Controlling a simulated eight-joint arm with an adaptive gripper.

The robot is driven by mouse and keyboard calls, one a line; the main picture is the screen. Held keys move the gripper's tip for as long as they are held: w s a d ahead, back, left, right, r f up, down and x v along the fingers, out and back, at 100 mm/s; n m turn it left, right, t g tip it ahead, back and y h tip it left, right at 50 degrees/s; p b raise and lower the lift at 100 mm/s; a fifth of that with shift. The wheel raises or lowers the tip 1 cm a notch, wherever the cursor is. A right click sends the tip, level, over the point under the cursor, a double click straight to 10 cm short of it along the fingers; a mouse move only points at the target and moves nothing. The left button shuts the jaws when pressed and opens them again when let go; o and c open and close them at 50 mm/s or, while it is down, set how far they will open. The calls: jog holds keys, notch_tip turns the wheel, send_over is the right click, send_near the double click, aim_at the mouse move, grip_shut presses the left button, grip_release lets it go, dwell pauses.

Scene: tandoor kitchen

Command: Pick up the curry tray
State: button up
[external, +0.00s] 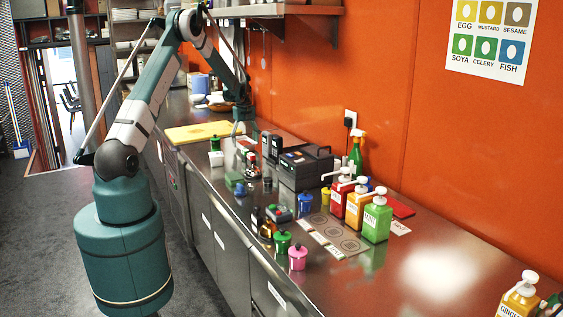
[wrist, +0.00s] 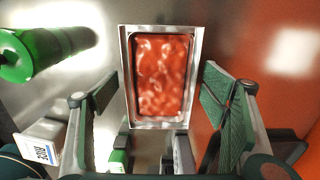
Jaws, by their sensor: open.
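The curry tray (wrist: 129,60) is a rectangular metal tray filled with glossy red curry, upper middle in the wrist view. My gripper (wrist: 160,90) is open, with one green-padded finger to the left of the tray and one to the right. Nothing is held, and gaps show between the fingers and the tray's sides. In the external view my gripper (external: 243,118) is low over the far part of the steel counter, near the orange wall. I cannot make out the tray clearly there.
In the wrist view a green cylinder (wrist: 50,48) lies left of the tray, and a white labelled box (wrist: 42,142) is at lower left. In the external view a yellow board (external: 200,132) lies on the counter. Sauce pump bottles (external: 376,220) stand nearer; bare counter (external: 425,265) is at right.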

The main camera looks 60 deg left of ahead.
aim_at(245, 143)
dwell(0.3)
jog(key=c, duration=1.2)
jog(key=shift+r, duration=0.15)
jog(key=shift+r, duration=4.85)
